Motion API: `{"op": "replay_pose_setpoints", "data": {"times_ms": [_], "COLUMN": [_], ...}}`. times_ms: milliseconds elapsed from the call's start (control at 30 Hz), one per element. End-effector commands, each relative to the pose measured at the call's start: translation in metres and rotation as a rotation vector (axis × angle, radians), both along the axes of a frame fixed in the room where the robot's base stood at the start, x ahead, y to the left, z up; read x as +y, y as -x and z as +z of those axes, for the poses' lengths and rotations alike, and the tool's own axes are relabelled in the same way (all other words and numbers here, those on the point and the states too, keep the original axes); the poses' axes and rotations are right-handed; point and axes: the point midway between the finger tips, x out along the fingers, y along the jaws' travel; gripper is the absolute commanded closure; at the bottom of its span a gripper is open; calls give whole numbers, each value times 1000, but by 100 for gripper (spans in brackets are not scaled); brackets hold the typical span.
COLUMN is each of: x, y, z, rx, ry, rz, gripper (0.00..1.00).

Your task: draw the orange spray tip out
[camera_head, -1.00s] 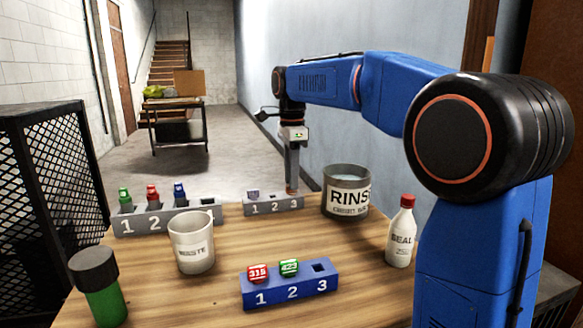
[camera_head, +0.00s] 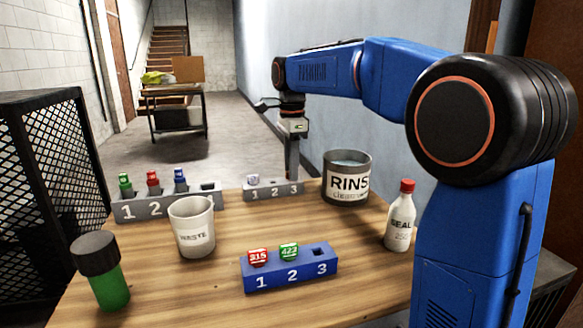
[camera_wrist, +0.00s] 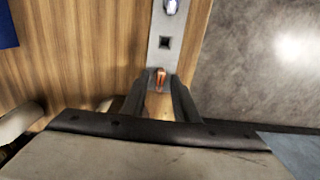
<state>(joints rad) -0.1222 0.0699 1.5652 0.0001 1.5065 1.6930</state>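The orange spray tip (camera_wrist: 159,78) stands in the slot marked 3 of the small grey rack (camera_head: 262,192), which shows in the wrist view (camera_wrist: 164,58) as a grey strip. My gripper (camera_wrist: 159,90) is open, with one finger on each side of the tip and a visible gap around it. In the head view my gripper (camera_head: 292,172) points down at the rack's right end, and its fingers hide the orange tip. A pale tip (camera_head: 253,180) sits in slot 1. Slot 2 looks empty in the wrist view.
The RINSE pot (camera_head: 347,180) stands close to the right of my gripper. The SEAL bottle (camera_head: 400,220), WASTE cup (camera_head: 192,230), blue rack (camera_head: 290,270), larger grey rack (camera_head: 165,204) and green jar (camera_head: 103,275) stand around the table, whose middle is clear.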

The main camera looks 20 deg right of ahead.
Motion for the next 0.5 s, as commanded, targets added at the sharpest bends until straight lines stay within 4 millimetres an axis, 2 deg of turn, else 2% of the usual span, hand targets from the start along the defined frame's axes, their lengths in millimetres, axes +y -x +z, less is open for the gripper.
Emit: {"op": "replay_pose_setpoints", "data": {"times_ms": [33,67,100,167,500], "x": [0,0,0,0,0], "y": [0,0,0,0,0], "z": [0,0,0,0,1], "rx": [0,0,0,0,0], "ry": [0,0,0,0,0], "rz": [0,0,0,0,0], "gripper": [73,77,87,100,100]}}
